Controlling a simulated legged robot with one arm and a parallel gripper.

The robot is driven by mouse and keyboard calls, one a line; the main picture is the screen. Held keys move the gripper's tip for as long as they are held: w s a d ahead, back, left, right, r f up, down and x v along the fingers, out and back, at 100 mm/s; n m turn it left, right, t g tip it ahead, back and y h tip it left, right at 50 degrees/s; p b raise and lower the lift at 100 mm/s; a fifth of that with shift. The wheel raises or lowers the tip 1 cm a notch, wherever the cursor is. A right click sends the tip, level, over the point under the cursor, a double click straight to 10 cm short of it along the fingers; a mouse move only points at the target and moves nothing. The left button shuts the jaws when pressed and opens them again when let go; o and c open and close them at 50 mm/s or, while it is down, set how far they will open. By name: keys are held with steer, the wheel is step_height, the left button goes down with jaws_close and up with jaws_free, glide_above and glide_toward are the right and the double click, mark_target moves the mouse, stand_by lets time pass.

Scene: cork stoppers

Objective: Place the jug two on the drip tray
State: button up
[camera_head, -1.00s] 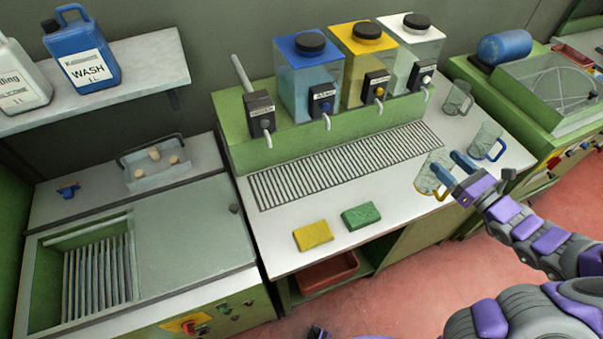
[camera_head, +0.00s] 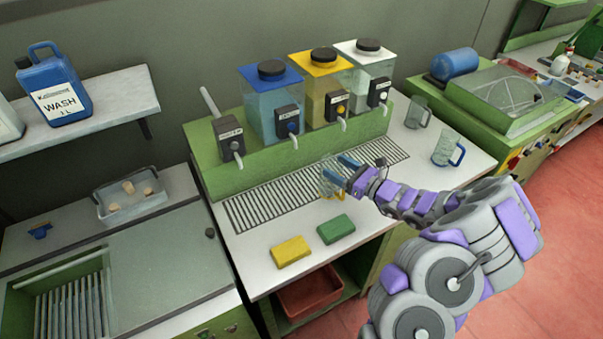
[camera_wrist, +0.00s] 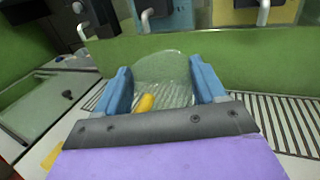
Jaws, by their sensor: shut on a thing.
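A clear jug with a yellow handle (camera_head: 329,184) is held between the blue fingers of my gripper (camera_head: 342,165). In the wrist view the clear jug (camera_wrist: 162,75) fills the space between the fingers, with its yellow handle toward me. The jug is over the front edge of the drip tray (camera_head: 265,203), the slatted strip before the dispensers. I cannot tell whether its base touches the slats; the fingers partly hide it. The tray also shows in the wrist view (camera_wrist: 290,118). No number shows on the jug.
A blue-handled jug (camera_head: 448,148) and another clear jug (camera_head: 418,112) stand at the counter's right. Yellow (camera_head: 290,251) and green (camera_head: 336,229) sponges lie in front of the tray. Dispenser taps (camera_head: 292,134) overhang its back. The tray's left part is clear.

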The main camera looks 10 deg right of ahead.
steer(key=w+a+f+b, duration=0.3)
steer(key=w+a+f, duration=0.1)
steer(key=w+a, duration=0.4)
steer(key=shift+w+a+f+b, duration=0.2)
steer(key=shift+a+b, duration=0.1)
steer(key=shift+a, duration=0.6)
steer(key=shift+d+f, duration=0.1)
steer(key=shift+f, duration=0.05)
steer(key=o, duration=1.3)
steer(key=shift+d, duration=0.2)
steer(key=shift+c, duration=0.2)
steer(key=shift+o, duration=0.6)
steer(key=shift+a, duration=0.1)
